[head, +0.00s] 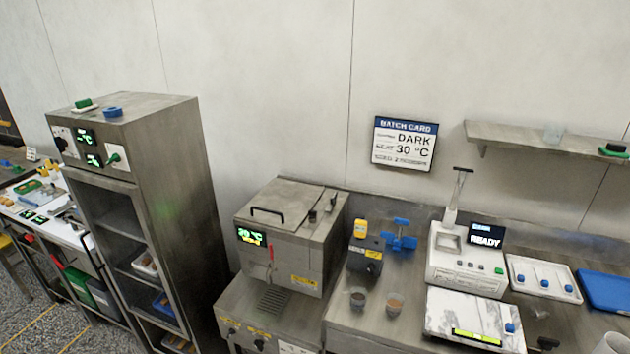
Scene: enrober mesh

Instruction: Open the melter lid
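The melter (290,237) is a boxy steel machine on a lower steel stand, left of the counter. Its lid (285,202) lies flat and closed on top, with a dark bar handle (267,212) near its front left edge. A small green display (251,236) on its front reads about 30 °C. A red lever (270,253) sits on the front below the lid. Neither of my grippers shows in the head view.
A tall steel cabinet (150,130) with open shelves stands left of the melter. Right of it on the counter are a small dark device (366,255), two cups, a white machine reading READY (463,262) and a white tray (543,279). A batch card (403,143) hangs on the wall. The space above the lid is clear.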

